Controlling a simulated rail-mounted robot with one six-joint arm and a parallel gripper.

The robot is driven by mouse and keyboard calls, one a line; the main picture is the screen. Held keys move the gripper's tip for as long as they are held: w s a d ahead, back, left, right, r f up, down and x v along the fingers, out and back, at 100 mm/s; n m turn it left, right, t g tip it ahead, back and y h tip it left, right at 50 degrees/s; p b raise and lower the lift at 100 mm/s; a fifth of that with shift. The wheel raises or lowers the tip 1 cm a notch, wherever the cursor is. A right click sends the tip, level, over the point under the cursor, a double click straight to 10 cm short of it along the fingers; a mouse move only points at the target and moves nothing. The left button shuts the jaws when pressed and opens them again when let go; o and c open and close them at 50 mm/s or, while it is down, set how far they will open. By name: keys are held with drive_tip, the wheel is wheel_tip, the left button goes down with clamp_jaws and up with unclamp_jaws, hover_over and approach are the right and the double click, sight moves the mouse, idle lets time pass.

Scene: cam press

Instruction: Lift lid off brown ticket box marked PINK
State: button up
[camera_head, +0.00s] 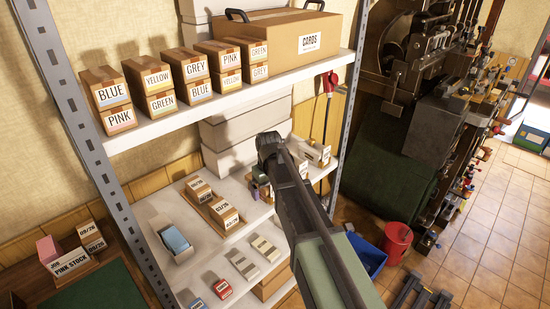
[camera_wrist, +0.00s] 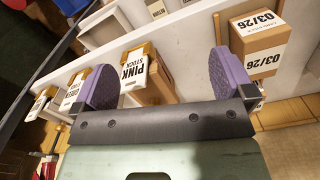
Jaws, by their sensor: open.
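In the wrist view my gripper (camera_wrist: 166,80) is open, with its two purple finger pads wide apart and nothing held between them. In the head view two small brown boxes marked PINK stand on the upper shelf: one (camera_head: 120,118) under a BLUE box, the other (camera_head: 230,57) on top of a YELLOW box. My arm hides part of the lower shelf there.
A brown 03/26 box (camera_wrist: 265,38) is close by the right pad. Other small boxes (camera_wrist: 72,97) stand beyond the left pad. In the head view a large CARDS box (camera_head: 280,44) fills the upper shelf's right end, and a metal upright (camera_head: 350,100) borders the shelves.

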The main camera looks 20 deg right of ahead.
drive_tip(key=w+r+n+p, duration=0.1)
drive_tip(key=w, duration=0.3)
drive_tip(key=w+r+p, duration=0.1)
drive_tip(key=w+r, duration=0.1)
drive_tip(key=w, duration=0.2)
drive_tip(key=w+r+n+p, duration=0.1)
drive_tip(key=w+r, duration=0.1)
drive_tip(key=w, duration=0.2)
drive_tip(key=shift+w+r+n, duration=0.15)
drive_tip(key=shift+w+n, duration=0.1)
drive_tip(key=shift+n, duration=0.05)
drive_tip(key=shift+w, duration=0.15)
drive_tip(key=shift+f, duration=0.35)
wheel_tip(320, 180, down, 11)
drive_tip(key=b, duration=1.1)
drive_tip(key=shift+d, duration=0.1)
drive_tip(key=shift+r, duration=0.25)
drive_tip(key=c, duration=0.8)
